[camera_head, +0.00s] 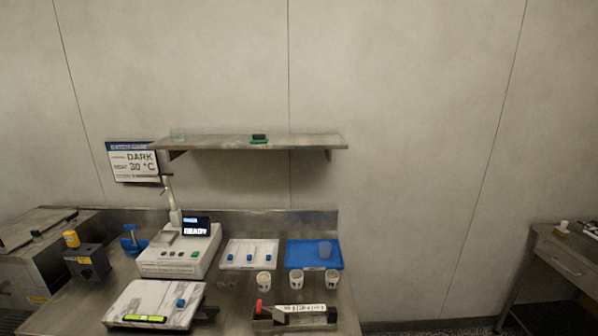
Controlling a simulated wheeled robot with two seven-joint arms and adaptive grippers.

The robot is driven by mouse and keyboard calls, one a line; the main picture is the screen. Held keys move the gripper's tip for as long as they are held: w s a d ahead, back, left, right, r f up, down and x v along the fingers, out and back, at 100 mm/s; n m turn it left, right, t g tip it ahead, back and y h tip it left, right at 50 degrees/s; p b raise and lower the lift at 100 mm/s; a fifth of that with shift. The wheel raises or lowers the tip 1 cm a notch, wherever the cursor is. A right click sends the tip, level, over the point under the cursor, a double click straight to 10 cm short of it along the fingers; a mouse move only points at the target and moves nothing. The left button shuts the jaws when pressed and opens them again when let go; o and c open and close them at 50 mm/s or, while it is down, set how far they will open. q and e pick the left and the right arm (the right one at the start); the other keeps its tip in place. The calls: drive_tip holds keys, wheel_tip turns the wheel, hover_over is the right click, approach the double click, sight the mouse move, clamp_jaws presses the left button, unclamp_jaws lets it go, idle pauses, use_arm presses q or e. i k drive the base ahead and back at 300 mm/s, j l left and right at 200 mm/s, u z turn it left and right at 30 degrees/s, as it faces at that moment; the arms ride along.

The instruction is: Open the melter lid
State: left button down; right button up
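A steel unit (42,262) stands at the far left, partly cut off by the picture edge. It has a flat, lid-like top (30,226) with a small dark knob or handle on it; the top lies flat and looks closed. No readable label marks it as the melter. A white machine (180,252) with a lit display reading READY (196,228) stands on the steel bench to its right. Neither of my grippers shows in this view.
A wall shelf (220,143) hangs above; floor lies right.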

sight(15, 234)
drive_tip(key=u, duration=1.8)
drive_tip(key=i+j+z, duration=0.15)
drive_tip(key=i+j, duration=0.15)
drive_tip(key=i+j+z, duration=0.1)
drive_tip(key=i+j, duration=0.2)
drive_tip(key=i+j+z, duration=0.15)
drive_tip(key=i+j, duration=0.15)
drive_tip(key=i+j+z, duration=0.15)
drive_tip(key=j, duration=0.25)
drive_tip(key=i+j+z, duration=0.1)
drive_tip(key=i+j, duration=0.25)
drive_tip(key=i+j+z, duration=0.15)
drive_tip(key=j, duration=0.3)
drive_tip(key=i+j+z, duration=0.15)
drive_tip(key=i+j, duration=0.15)
drive_tip(key=j, duration=0.15)
